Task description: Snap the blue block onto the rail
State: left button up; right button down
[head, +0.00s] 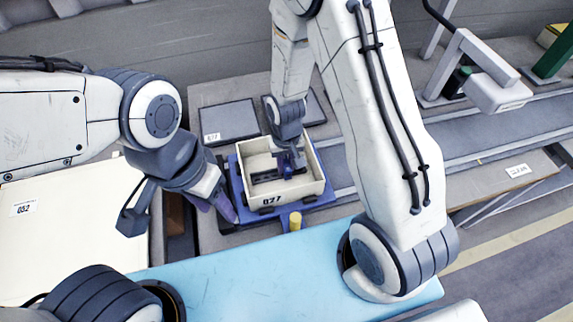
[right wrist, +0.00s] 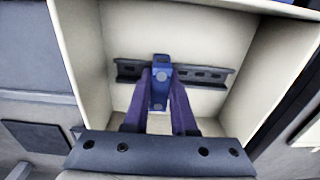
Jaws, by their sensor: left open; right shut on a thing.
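The rail (right wrist: 205,75) runs across the box floor in the right wrist view. My right gripper (head: 289,166) reaches down into the box. Its purple fingers (right wrist: 161,88) are shut on the blue block (right wrist: 160,65). The block lies across the middle of the rail; I cannot tell whether it is clipped on or just over it. My left gripper (head: 222,206) is open and empty beside the box's left side.
The blue fixture (head: 318,202) has a yellow peg (head: 295,221) at its front. A light blue surface (head: 270,270) lies in front. Dark flat trays (head: 228,121) lie behind the box. A cream panel (head: 70,235) is at left; a conveyor track (head: 490,140) runs right.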

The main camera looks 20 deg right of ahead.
pick_arm(q)
jog(key=shift+s+f, duration=0.15)
jog(key=shift+f, duration=0.3)
pick_arm(e)
jog(key=shift+s+f, duration=0.3)
jog(key=shift+f, duration=0.6)
jog(key=c, duration=0.7)
grip_release()
jog(key=shift+o, duration=0.2)
jog(key=shift+w+a+r+b, duration=0.15)
jog(key=shift+r+b, duration=0.15)
jog(key=shift+r, duration=0.15)
notch_tip(320, 180, up, 11)
jog(key=shift+r, duration=0.15)
pick_arm(q)
jog(key=shift+w, duration=0.35)
jog(key=shift+r+p, duration=0.15)
jog(key=shift+p, duration=0.2)
pick_arm(e)
jog(key=shift+r, duration=0.15)
pick_arm(q)
notch_tip(320, 180, up, 6)
jog(key=p, duration=0.6)
pick_arm(e)
notch_tip(320, 180, up, 6)
jog(key=shift+r, duration=0.25)
